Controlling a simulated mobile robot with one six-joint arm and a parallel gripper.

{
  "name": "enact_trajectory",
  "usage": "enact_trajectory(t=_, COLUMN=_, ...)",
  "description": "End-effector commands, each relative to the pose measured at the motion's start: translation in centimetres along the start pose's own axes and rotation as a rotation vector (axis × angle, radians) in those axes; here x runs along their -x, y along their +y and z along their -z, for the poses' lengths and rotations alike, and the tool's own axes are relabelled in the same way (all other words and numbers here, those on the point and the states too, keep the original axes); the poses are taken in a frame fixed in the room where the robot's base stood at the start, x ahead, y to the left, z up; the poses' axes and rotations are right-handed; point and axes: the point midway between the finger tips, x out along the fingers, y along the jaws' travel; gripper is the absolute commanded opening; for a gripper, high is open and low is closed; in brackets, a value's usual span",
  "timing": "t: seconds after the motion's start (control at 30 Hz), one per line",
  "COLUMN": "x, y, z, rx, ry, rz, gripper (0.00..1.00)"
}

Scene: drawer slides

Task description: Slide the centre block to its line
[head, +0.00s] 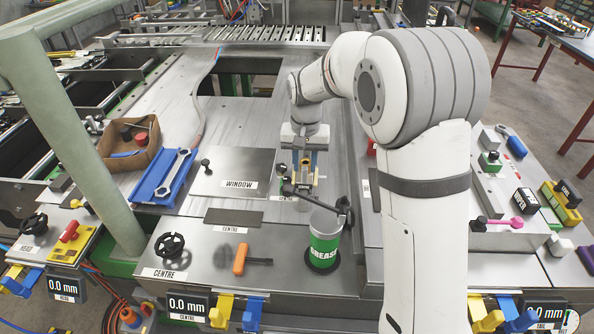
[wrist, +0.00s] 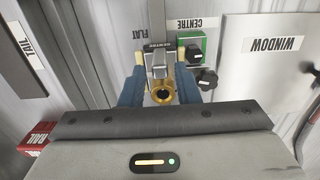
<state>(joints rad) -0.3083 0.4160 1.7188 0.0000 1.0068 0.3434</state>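In the head view my gripper (head: 304,178) points down over the middle of the machine bed, behind the grease can. The block is mostly hidden there by the gripper. The line is not clearly seen. The centre readout (head: 188,305) shows 0.0 mm.
A green grease can (head: 324,240) and a dark lever with a round knob (head: 342,203) stand just in front of my gripper. The WINDOW plate (head: 236,172) lies to its left. A green block with a black knob (wrist: 192,47) sits close beside the right finger.

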Motion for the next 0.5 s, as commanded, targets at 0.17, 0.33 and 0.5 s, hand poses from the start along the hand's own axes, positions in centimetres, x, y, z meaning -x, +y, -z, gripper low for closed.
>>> enact_trajectory(t=0.17, x=0.01, y=-0.03, z=-0.01, rx=0.000, ry=0.000, rz=0.000, gripper=0.14)
enact_trajectory(t=0.33, x=0.01, y=-0.04, z=-0.01, rx=0.001, ry=0.000, rz=0.000, gripper=0.00)
enact_trajectory(t=0.5, x=0.03, y=-0.05, z=0.05, rx=0.001, ry=0.000, rz=0.000, gripper=0.00)
